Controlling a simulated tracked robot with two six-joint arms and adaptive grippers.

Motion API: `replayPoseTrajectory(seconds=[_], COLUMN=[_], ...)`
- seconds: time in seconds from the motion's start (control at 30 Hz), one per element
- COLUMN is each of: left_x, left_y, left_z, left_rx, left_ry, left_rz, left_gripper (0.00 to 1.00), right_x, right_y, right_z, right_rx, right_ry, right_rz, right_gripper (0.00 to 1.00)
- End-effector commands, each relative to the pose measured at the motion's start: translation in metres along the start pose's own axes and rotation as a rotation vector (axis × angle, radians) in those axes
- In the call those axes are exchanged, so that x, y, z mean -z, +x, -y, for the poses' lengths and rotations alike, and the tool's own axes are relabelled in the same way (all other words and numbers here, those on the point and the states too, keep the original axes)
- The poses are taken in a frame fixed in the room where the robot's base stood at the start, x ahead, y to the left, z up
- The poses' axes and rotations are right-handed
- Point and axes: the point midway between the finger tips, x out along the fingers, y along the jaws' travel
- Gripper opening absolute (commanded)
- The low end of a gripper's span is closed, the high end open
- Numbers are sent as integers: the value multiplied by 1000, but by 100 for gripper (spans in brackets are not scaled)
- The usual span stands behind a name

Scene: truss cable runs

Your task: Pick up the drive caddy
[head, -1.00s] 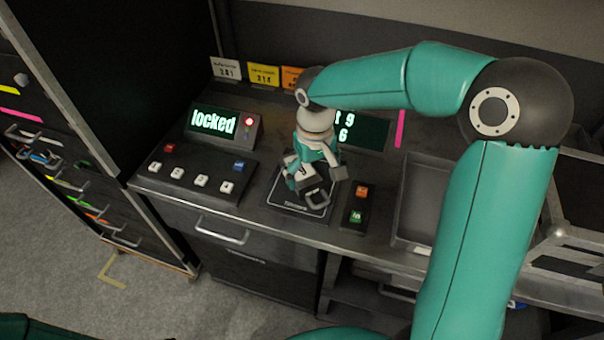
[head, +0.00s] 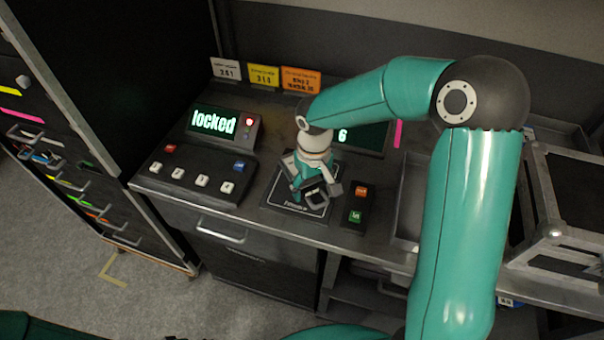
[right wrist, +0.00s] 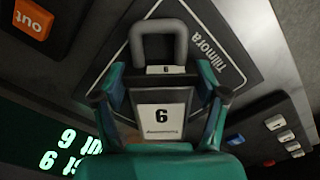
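In the head view my right gripper (head: 316,188) points down over the pad (head: 290,203) and partly hides the caddy (head: 314,198). My left gripper is not in view.
A control box (head: 195,172) and a screen reading "locked" (head: 212,121) stand left of the pad. A two-button box (head: 357,205) sits close on its right. A second screen (head: 365,138) is behind, partly hidden by my arm. A grey tray (head: 408,205) lies further right.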

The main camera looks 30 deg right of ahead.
Motion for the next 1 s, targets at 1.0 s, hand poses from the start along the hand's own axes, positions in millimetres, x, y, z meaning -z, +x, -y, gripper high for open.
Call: replayPoseTrajectory(seconds=[1.0], left_x=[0], left_y=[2], left_z=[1], left_rx=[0], left_ry=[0], left_rz=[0], left_gripper=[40], right_x=[1], right_y=[-63], right_z=[0], right_rx=[1], right_ry=[1], right_rz=[-10], right_gripper=[14])
